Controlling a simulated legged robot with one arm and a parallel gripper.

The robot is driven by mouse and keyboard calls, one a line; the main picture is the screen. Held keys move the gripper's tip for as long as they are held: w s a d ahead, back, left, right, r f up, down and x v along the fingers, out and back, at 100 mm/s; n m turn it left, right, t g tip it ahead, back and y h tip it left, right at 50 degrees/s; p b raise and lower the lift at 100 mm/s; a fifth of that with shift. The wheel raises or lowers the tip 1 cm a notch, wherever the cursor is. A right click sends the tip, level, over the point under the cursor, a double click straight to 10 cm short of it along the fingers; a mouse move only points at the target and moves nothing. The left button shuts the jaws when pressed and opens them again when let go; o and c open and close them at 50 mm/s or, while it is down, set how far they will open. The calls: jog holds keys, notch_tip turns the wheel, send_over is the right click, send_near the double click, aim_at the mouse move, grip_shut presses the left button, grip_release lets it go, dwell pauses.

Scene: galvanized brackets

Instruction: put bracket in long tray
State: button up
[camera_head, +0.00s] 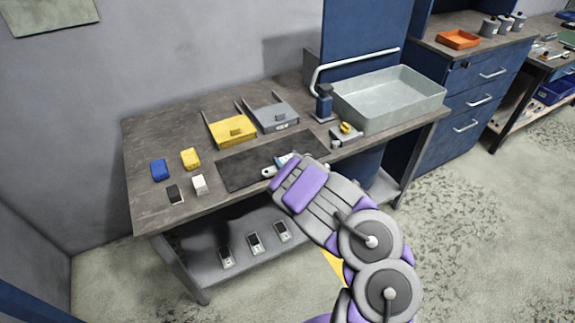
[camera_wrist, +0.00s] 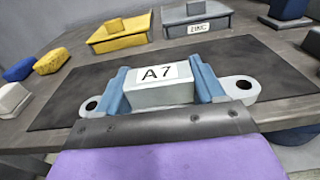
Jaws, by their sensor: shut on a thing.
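The bracket (camera_wrist: 160,92) is pale grey metal with a white "A7" label and a round-holed ear at each end. My gripper (camera_wrist: 163,88) is shut on it, with a blue finger on each side of the labelled block. In the head view my gripper (camera_head: 284,162) is over the dark mat, and one ear of the bracket (camera_head: 268,173) shows beside it. I cannot tell whether the bracket touches the mat. Behind it stand a yellow tray (camera_head: 231,130) and a grey tray (camera_head: 272,116) with a small label. I cannot tell which one is the long tray.
The dark mat (camera_head: 235,172) lies along the bench front. Blue (camera_head: 160,170) and yellow (camera_head: 190,158) blocks, with black and white small items, are at left. A large grey basin (camera_head: 390,105) and a dark blue upright tool (camera_head: 324,103) stand at right.

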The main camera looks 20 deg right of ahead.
jog(key=a+f, duration=0.1)
jog(key=a, duration=0.1)
jog(key=shift+a+f, duration=0.3)
jog(key=shift+f, duration=0.05)
jog(key=shift+a+r, duration=0.2)
jog(key=shift+a, duration=0.25)
jog(key=shift+d, duration=0.3)
jog(key=o, duration=1.2)
jog(key=shift+d+f, duration=0.15)
jog(key=shift+d, duration=0.4)
jog(key=shift+d+f, duration=0.15)
jog(key=shift+d, duration=0.4)
jog(key=shift+o, duration=1)
jog(key=shift+a+r, duration=0.15)
jog(key=shift+a, duration=0.95)
jog(key=shift+d, duration=0.15)
